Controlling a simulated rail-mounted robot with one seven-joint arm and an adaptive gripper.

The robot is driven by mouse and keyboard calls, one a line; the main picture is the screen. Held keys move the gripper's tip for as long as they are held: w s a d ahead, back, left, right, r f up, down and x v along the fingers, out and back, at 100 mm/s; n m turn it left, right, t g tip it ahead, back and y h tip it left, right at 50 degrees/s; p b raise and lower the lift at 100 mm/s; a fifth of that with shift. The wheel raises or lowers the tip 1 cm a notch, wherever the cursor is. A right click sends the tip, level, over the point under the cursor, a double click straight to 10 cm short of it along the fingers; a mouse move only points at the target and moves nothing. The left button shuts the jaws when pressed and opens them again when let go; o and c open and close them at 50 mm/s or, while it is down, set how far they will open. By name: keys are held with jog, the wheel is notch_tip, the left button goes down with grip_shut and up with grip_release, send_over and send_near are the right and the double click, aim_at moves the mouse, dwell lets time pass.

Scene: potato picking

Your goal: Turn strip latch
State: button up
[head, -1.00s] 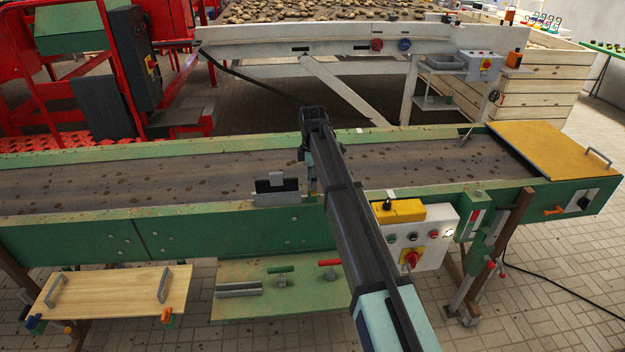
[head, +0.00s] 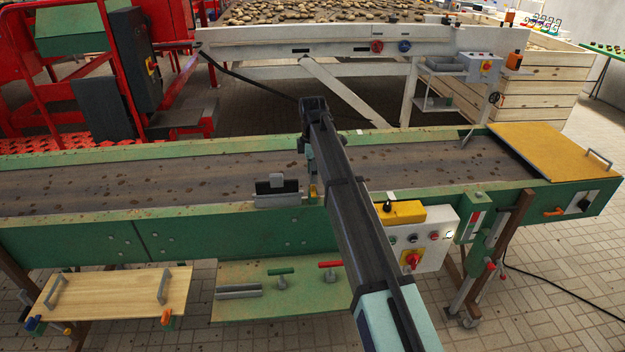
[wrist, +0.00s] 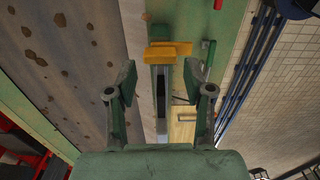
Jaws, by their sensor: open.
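The yellow strip latch (wrist: 160,53) shows in the wrist view just beyond my fingertips, lying across the top of a narrow grey strip (wrist: 161,82) on the conveyor's side. In the head view a small yellow part of the latch (head: 313,192) shows below my gripper, at the right end of the grey strip holder (head: 277,198). My gripper (wrist: 160,78) is open, with its two green fingers apart on either side of the strip. Nothing is held. Whether a finger touches the latch cannot be told. My arm hides part of the conveyor edge in the head view.
The conveyor belt (head: 120,185), scattered with dirt clumps, runs between green side rails. A control box (head: 425,240) with a red knob sits right of my arm. A lower shelf (head: 240,309) with clamps and a wooden board (head: 115,293) are below.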

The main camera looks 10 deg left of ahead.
notch_tip(320, 180, up, 9)
jog(key=shift+f, duration=0.15)
dwell(0.4)
jog(key=s+d+f+m, duration=0.3)
jog(key=s+d+f, duration=0.15)
jog(key=f, duration=0.25)
jog(key=s+d+f+m, duration=0.3)
jog(key=d+f, duration=0.2)
jog(key=f, duration=0.3)
jog(key=s+d+f+m, duration=0.2)
jog(key=s+d+f, duration=0.1)
jog(key=d+f, duration=0.3)
jog(key=s+d+f+m, duration=0.8)
jog(key=s+d+f, duration=0.1)
jog(key=s+f, duration=0.45)
jog(key=s+d+f+m+g, duration=0.1)
jog(key=s+f+g, duration=0.1)
jog(key=s+f, duration=0.5)
jog(key=s+d+f+m+g, duration=0.1)
jog(key=s+f, duration=0.7)
jog(key=s, duration=1)
jog(key=s+d+f+m+g, duration=0.2)
jog(key=s+f, duration=0.5)
jog(key=s, duration=0.6)
jog(key=shift+s+f+m+g, duration=0.25)
jog(key=shift+m+g, duration=0.25)
jog(key=shift+g, duration=0.4)
